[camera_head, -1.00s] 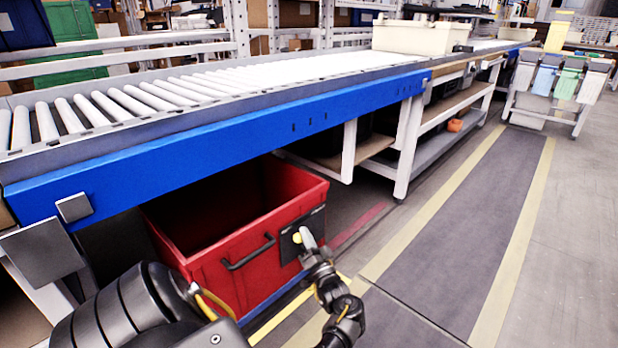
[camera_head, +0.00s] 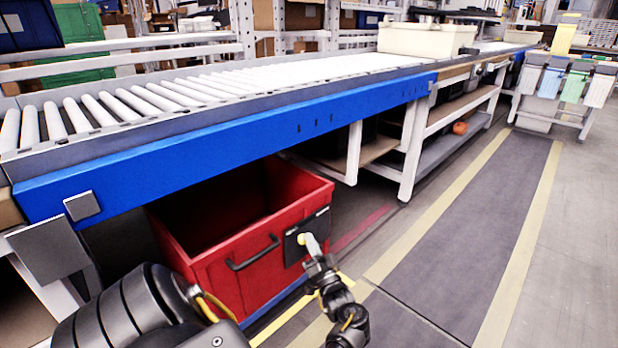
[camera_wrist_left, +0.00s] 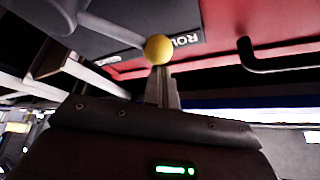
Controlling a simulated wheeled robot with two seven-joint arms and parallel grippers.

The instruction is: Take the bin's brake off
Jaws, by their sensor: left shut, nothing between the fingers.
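The red bin (camera_head: 215,265) stands on the floor under the conveyor in the head view. A black panel (camera_head: 294,246) is on its near right face. The brake lever has a yellow knob (camera_head: 303,238), right by my left gripper (camera_head: 314,248). In the left wrist view, the grey lever rod (camera_wrist_left: 113,33) runs from upper left to the yellow knob (camera_wrist_left: 158,47). My left gripper (camera_wrist_left: 163,78) is shut and empty, its fingertips right at the knob; whether they touch cannot be told. My right gripper is not in view.
The blue-sided roller conveyor (camera_head: 250,135) overhangs the bin. A black handle (camera_head: 254,255) sticks out from the bin's front, and also shows in the wrist view (camera_wrist_left: 262,62). A beige tote (camera_head: 425,39) is on the conveyor. The floor lane (camera_head: 465,240) to the right is clear.

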